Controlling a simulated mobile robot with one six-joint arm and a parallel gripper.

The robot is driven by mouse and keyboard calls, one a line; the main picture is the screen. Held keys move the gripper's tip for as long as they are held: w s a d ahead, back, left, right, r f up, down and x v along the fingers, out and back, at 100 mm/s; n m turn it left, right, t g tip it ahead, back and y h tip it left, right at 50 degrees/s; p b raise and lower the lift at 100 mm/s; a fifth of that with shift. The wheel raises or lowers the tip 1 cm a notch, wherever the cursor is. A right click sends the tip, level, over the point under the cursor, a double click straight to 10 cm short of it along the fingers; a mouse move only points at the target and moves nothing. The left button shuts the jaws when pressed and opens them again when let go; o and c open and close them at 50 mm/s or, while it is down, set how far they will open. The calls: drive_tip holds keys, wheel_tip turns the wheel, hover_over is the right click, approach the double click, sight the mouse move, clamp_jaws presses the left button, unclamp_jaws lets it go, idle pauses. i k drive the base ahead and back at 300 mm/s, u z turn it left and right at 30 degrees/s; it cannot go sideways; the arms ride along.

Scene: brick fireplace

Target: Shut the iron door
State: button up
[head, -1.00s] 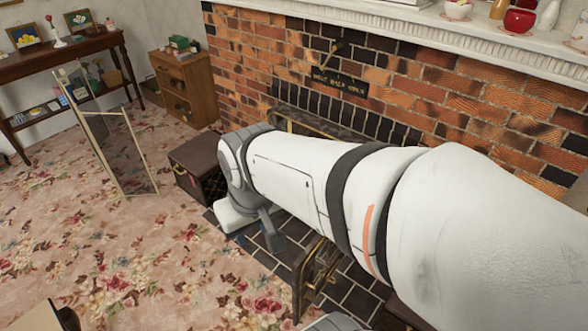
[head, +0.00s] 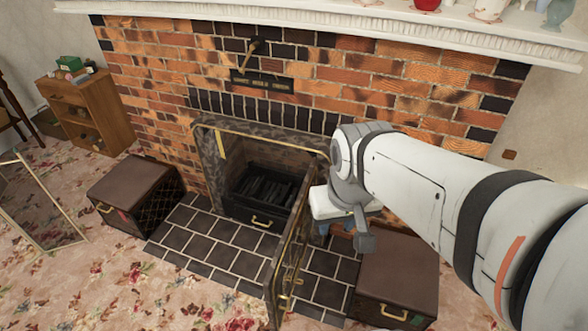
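The iron door (head: 290,245) is a dark panel with brass-coloured edging and handle. It stands wide open, swung out from the right side of the firebox opening over the tiled hearth. The fireplace frame (head: 208,165) is grey with a brass strip, and its opening is uncovered. My gripper (head: 338,222) is just right of the door, at the end of my white arm. It looks close to the door, but I cannot tell whether they touch. Its fingers are too hidden and small to read.
A dark grate with a brass handle (head: 262,221) sits inside the firebox. Brown boxes stand on the left (head: 135,190) and right (head: 395,275) of the dark tiled hearth (head: 215,240). A mirror (head: 35,205) stands far left. The hearth left of the door is clear.

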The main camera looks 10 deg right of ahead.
sight(277, 290)
drive_tip(key=z, duration=0.85)
drive_tip(key=k, duration=0.5)
drive_tip(key=u, duration=0.45)
